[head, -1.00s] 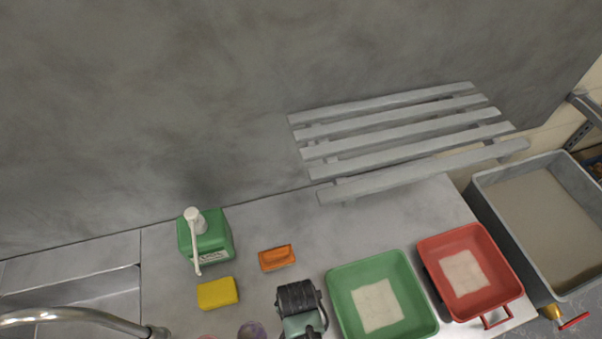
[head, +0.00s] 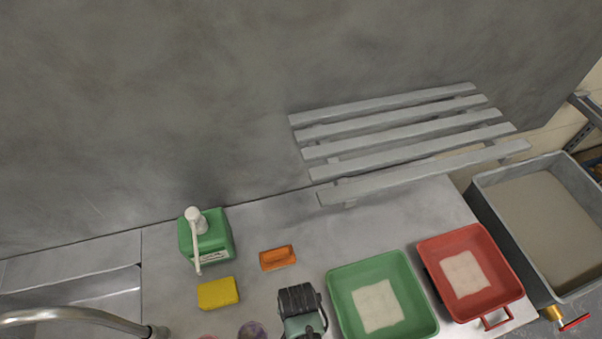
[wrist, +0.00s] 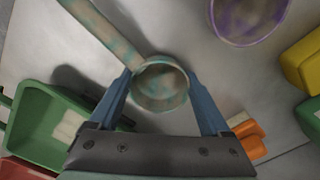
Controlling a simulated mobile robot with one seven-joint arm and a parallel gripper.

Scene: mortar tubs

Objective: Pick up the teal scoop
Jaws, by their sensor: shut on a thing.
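The teal scoop (wrist: 161,88) shows in the wrist view as a round cup, worn and stained teal and brown. Its long flat handle (wrist: 98,28) runs to the upper left. My gripper (wrist: 158,79) has its two blue fingers on either side of the cup, shut on it. I cannot tell how far the scoop is above the counter. In the head view my gripper's dark body shows at the bottom edge; its fingertips and the scoop are hidden there.
A green tray (head: 338,301) and a red tray (head: 428,262) lie to the right. A slatted rack (head: 400,146) hangs above clear counter.

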